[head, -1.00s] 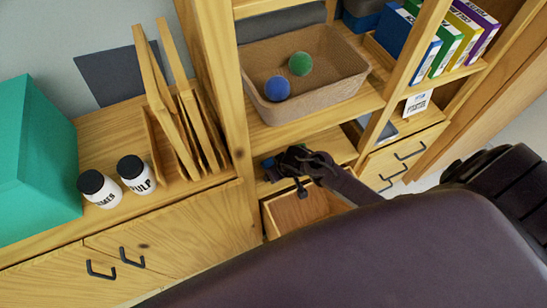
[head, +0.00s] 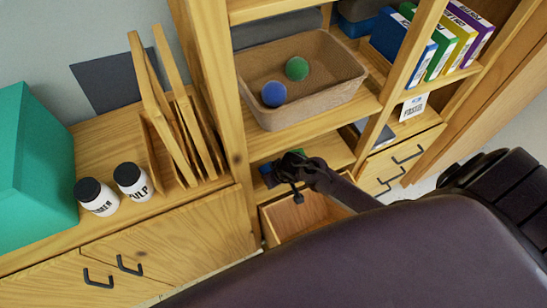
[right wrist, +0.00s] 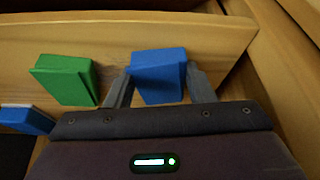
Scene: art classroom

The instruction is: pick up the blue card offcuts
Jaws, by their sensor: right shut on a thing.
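The blue card offcuts (right wrist: 158,75) appear in the right wrist view as a small blue block between the two fingers of my right gripper (right wrist: 160,88). The fingers touch its sides, so the gripper is shut on it. In the head view my right gripper (head: 281,169) reaches into the low shelf opening. A bit of blue (head: 266,171) shows at its fingers, mostly hidden by them. My left gripper is in neither view.
A green block (right wrist: 65,80) lies close beside the fingers, and another blue piece (right wrist: 26,120) is at the left edge. An open drawer (head: 300,216) is below the gripper. A basket (head: 335,95) with two balls sits on the shelf above.

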